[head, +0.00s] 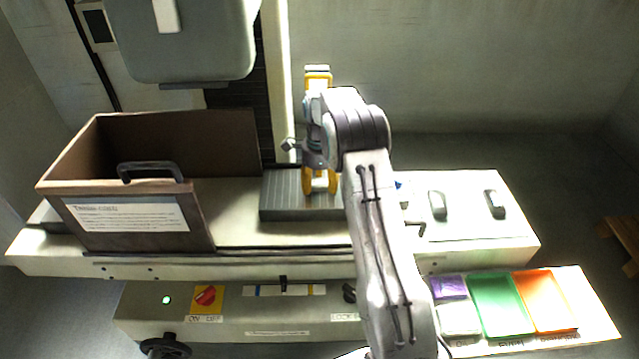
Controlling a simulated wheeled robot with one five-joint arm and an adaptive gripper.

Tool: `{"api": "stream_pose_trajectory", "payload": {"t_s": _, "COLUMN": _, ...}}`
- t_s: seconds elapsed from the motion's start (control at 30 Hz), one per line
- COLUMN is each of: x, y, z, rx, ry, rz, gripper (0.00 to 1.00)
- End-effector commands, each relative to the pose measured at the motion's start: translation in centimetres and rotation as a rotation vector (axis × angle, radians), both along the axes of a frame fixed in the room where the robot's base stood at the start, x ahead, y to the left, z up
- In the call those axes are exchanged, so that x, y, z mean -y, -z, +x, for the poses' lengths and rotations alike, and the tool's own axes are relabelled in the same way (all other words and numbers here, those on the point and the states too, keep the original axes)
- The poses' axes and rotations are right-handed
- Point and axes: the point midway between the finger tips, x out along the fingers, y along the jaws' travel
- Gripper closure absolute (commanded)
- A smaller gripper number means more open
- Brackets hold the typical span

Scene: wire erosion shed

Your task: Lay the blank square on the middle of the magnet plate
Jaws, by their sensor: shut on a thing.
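The magnet plate (283,193) is a dark grey ribbed block on the pale machine table, just right of the brown box. My gripper (320,188) points down over the right part of this plate, with its yellow fingers low. It is shut on the blank, a small pale piece (320,182) that shows between the fingers. The blank is mostly hidden, so I cannot tell its angle or whether it touches the plate. My arm covers the plate's right edge.
A tall brown open box (150,215) with a handle and label stands close left of the plate. The grey machine head (185,45) hangs behind. Two dark-grey clamps (437,204) (494,204) sit on the table at right. Purple, green and orange trays (543,302) lie front right.

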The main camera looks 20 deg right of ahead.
Motion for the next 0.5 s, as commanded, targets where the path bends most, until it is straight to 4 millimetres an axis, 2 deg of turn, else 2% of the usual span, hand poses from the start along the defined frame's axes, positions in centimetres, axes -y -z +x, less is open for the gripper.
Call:
{"api": "stream_pose_trajectory", "payload": {"t_s": 0.07, "x": 0.01, "y": 0.10, "z": 0.06, "rx": 0.003, "ry": 0.000, "rz": -0.001, "gripper": 0.82}}
{"api": "stream_pose_trajectory", "payload": {"t_s": 0.1, "x": 0.00, "y": 0.20, "z": 0.00, "rx": 0.000, "ry": 0.000, "rz": 0.000, "gripper": 0.43}}
{"api": "stream_pose_trajectory", "payload": {"t_s": 0.33, "x": 0.00, "y": 0.15, "z": 0.00, "rx": 0.000, "ry": 0.000, "rz": 0.000, "gripper": 0.22}}
{"api": "stream_pose_trajectory", "payload": {"t_s": 0.5, "x": 0.00, "y": 0.14, "z": 0.00, "rx": 0.000, "ry": 0.000, "rz": 0.000, "gripper": 0.22}}
